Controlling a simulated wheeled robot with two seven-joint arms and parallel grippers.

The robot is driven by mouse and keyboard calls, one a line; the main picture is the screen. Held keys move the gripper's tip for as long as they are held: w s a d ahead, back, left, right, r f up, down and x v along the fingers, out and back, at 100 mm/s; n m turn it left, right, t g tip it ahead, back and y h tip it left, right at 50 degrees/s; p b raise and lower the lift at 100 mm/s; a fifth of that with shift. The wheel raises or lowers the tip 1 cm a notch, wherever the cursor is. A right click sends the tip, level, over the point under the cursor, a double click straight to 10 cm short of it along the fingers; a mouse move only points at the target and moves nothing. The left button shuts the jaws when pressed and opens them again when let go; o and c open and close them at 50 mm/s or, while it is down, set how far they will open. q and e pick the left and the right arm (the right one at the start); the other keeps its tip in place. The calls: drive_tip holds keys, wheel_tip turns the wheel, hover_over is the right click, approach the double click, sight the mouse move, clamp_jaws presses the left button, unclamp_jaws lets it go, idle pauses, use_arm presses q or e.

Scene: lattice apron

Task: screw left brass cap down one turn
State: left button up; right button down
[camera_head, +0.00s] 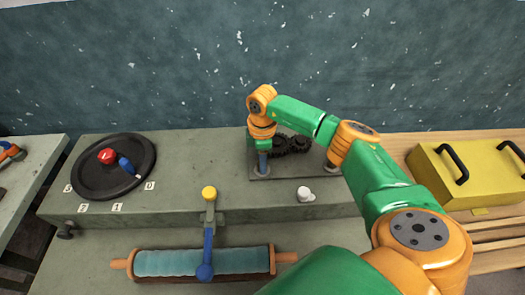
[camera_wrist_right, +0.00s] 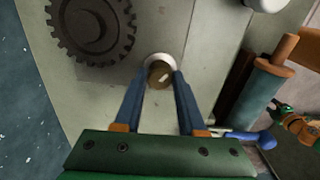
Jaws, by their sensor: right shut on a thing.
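The left brass cap (camera_wrist_right: 160,73) shows in the right wrist view as a dull round top in a pale metal ring, between the fingertips of my right gripper (camera_wrist_right: 161,76). The blue fingers are shut on it from both sides. In the head view my right gripper (camera_head: 263,167) points straight down at the left end of the dark gear plate (camera_head: 300,173), and the cap is hidden there. My left gripper cannot be made out in either view.
Dark gears (camera_head: 291,145) stand right beside my right gripper. A white knob (camera_head: 305,193) is in front. A yellow-topped lever (camera_head: 209,193) and teal roller (camera_head: 205,262) are nearer. A black dial (camera_head: 90,180) is left; a yellow box (camera_head: 460,180) is right.

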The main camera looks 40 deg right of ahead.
drive_tip(key=m+p, duration=0.3)
drive_tip(key=m, duration=0.3)
drive_tip(key=shift+r+p, duration=0.15)
drive_tip(key=shift+p, duration=0.25)
drive_tip(key=shift+a+m+p, duration=0.1)
drive_tip(key=shift+m+p, duration=0.5)
drive_tip(key=shift+m, duration=0.6)
drive_tip(key=shift+m+p, duration=0.35)
drive_tip(key=shift+m, duration=0.45)
drive_tip(key=shift+c, duration=2.4)
unclamp_jaws()
wheel_tip(320, 180, up, 7)
drive_tip(key=shift+f+b, duration=0.1)
drive_tip(key=shift+b, duration=0.45)
